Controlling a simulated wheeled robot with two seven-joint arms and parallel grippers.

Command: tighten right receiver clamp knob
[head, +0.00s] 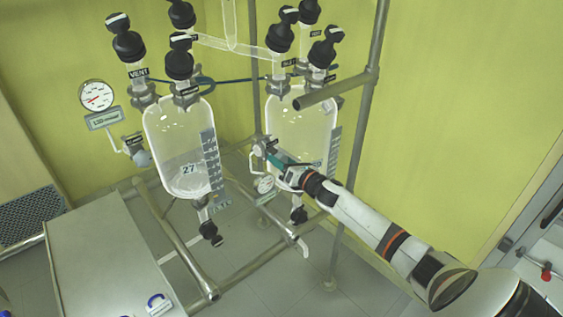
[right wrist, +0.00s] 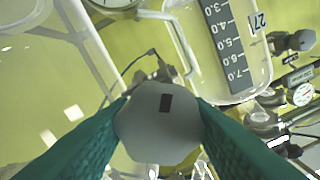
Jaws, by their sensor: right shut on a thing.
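The right receiver (head: 297,112) is a clear glass vessel hanging in the metal frame. My right gripper (head: 271,158) reaches in from the right, with its teal fingers at the receiver's lower left side. In the right wrist view a grey, rounded clamp knob (right wrist: 158,122) with a dark rectangular mark fills the space between the teal fingers. Both fingers touch its sides, and the gripper is shut on it. The clamp behind the knob is mostly hidden. My left gripper is in neither view.
The left vessel (head: 181,150), labelled 27, hangs beside it. Black valve knobs top both vessels. Frame tubes (head: 362,140) stand close to my right arm. A gauge (head: 97,95) hangs at left, and a grey table (head: 95,250) stands at lower left.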

